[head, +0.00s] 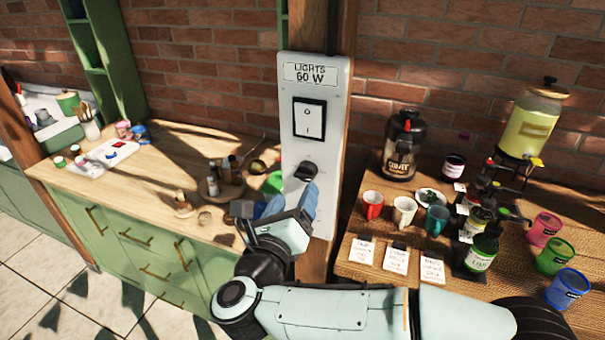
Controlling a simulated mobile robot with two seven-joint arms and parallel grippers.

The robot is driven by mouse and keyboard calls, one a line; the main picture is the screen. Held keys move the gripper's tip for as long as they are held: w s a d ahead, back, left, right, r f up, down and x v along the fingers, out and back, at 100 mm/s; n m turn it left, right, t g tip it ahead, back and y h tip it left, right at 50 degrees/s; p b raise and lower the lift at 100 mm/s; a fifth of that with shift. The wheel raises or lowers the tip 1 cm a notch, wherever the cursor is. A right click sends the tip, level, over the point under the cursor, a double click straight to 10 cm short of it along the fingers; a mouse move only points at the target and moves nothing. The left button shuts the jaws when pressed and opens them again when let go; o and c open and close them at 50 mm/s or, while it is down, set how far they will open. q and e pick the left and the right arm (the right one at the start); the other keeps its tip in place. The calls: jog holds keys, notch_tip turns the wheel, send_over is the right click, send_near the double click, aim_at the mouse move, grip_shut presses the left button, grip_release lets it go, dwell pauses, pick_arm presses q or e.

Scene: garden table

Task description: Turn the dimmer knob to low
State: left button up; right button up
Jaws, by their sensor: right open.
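A pale upright panel (341,100) labelled "LIGHTS 60 W" is fixed to a wooden post. It carries a white rocker switch (309,119) in a black frame, and below that the black dimmer knob (305,171). My right gripper (283,198) is just below and left of the knob. Its blue fingers are apart with nothing seen between them. One finger reaches close under the knob; I cannot tell whether it touches. Any setting marks around the knob are too small or hidden to read. My left gripper is not in view.
On the right, a wooden table (375,262) holds mugs, cards, bottles, coloured cups, a coffee jug (401,150) and a yellow drink dispenser (530,125). On the left, a wooden counter (140,184) over green cabinets holds a round tray of small bottles (222,188). A brick wall stands behind.

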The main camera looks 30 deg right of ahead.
aim_at(303, 177)
jog(key=p+x, duration=0.1)
jog(key=x, duration=0.5)
jog(key=shift+w+d+f, duration=0.1)
jog(key=shift+w+d, duration=0.15)
jog(key=shift+w, duration=0.1)
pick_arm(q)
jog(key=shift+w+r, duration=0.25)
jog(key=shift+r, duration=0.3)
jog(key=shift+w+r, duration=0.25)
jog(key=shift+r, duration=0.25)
pick_arm(e)
jog(key=c, duration=1)
jog(key=shift+n, duration=0.6)
jog(key=shift+c, duration=0.2)
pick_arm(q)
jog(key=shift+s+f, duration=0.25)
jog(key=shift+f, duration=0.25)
